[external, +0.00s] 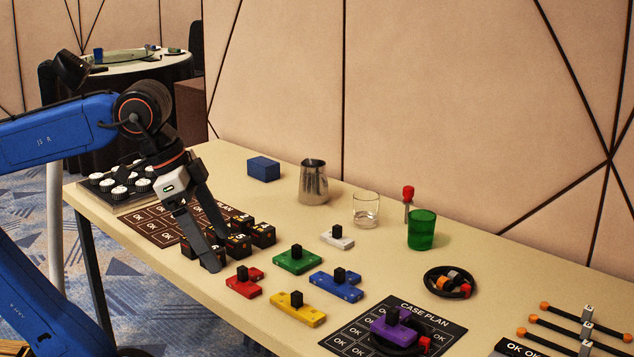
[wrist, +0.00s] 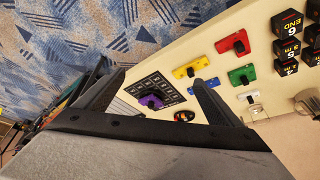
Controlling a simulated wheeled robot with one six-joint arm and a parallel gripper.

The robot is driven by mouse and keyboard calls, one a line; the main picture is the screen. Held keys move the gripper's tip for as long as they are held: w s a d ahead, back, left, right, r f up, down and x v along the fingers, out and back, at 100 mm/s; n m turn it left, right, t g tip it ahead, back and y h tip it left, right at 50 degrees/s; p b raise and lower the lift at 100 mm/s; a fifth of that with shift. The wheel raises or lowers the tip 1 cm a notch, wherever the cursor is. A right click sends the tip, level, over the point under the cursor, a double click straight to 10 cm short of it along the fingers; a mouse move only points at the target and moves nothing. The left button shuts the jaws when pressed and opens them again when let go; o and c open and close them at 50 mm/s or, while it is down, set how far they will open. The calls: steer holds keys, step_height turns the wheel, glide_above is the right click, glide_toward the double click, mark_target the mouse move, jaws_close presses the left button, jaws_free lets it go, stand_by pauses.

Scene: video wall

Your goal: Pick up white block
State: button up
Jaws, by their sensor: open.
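The small white block (external: 337,239) with a black knob lies flat on the table, behind the green block (external: 297,260) and in front of the clear glass (external: 366,210). In the wrist view the white block (wrist: 249,96) is small, to the right of the right finger. My gripper (external: 218,251) is open with nothing between its fingers. It is left of the white block, above the table by the black cubes (external: 237,246).
Blue (external: 335,286), red (external: 244,281) and yellow (external: 298,308) blocks lie near the white one. A metal pitcher (external: 314,182), green cup (external: 422,230) and blue box (external: 263,168) stand behind. A purple block (external: 394,327) sits on a black card at the front.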

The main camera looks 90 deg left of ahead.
steer(key=w+a+r+n+g, duration=0.1)
steer(key=w+a+r+n, duration=0.1)
steer(key=w+a+r, duration=0.35)
steer(key=n+g, duration=0.4)
steer(key=n, duration=0.3)
glide_above(337, 226)
step_height(337, 226, down, 3)
step_height(337, 226, down, 16)
steer(key=shift+s+a+f, duration=0.1)
steer(key=shift+s+f, duration=0.05)
steer(key=shift+w+f, duration=0.2)
steer(key=shift+f, duration=2.5)
steer(key=shift+c, duration=0.3)
